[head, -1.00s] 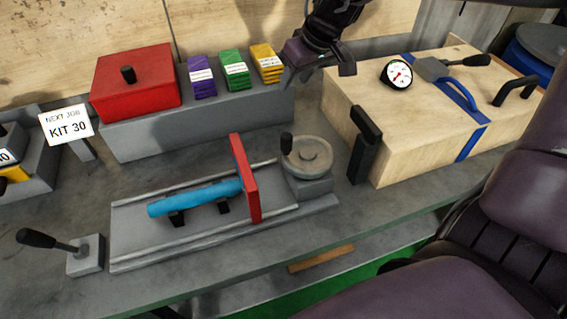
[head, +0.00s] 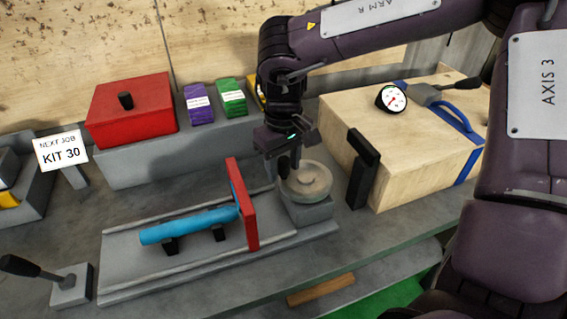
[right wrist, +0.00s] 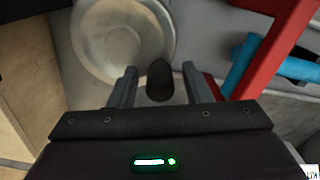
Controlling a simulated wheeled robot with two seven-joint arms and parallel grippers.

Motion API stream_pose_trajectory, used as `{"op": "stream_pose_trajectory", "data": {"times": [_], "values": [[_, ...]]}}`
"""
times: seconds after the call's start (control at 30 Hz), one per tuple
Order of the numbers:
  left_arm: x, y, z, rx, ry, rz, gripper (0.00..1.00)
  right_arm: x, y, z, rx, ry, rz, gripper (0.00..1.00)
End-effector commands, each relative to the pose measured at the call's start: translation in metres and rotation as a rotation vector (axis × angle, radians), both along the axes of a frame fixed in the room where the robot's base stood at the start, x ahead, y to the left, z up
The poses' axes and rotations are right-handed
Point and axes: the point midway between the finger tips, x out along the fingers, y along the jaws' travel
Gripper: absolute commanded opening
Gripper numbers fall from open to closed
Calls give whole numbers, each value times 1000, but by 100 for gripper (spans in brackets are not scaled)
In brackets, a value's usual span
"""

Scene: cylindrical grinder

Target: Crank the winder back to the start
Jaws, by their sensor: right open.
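The winder is a pale round handwheel (head: 306,182) on a grey block at the right end of the grinder bed. It also shows in the right wrist view (right wrist: 115,38). Its black crank knob (right wrist: 159,80) stands between the two open fingers of my right gripper (right wrist: 158,88), with a gap on each side. In the head view the right gripper (head: 282,160) is above the wheel's left side and partly hides the knob. A red plate (head: 243,203) stands upright just left of the wheel. A blue cylinder (head: 190,225) lies on black supports left of the plate. My left gripper is out of view.
A wooden case (head: 408,150) with a blue strap, a gauge and a black upright post (head: 362,168) stands right of the wheel. A red box (head: 131,113) and coloured packs (head: 199,104) sit on the grey ledge behind. A black-knobbed lever (head: 38,270) is at front left.

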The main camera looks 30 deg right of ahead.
Motion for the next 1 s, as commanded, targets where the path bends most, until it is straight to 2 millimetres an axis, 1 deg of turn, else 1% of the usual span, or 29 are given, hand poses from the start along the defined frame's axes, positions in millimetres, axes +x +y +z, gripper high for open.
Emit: {"op": "stream_pose_trajectory", "data": {"times": [0.1,0.27,0.3,0.63,0.87,1.0], "values": [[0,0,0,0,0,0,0,0,0,-4,0,1,0,44],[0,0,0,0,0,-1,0,0,0,-4,0,0,0,44],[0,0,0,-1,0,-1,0,0,0,-4,0,0,0,43],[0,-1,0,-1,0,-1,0,0,0,-3,0,0,0,0],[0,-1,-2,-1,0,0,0,-1,1,-4,0,-1,18,0],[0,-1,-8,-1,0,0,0,-2,2,-5,0,-2,65,0]]}}
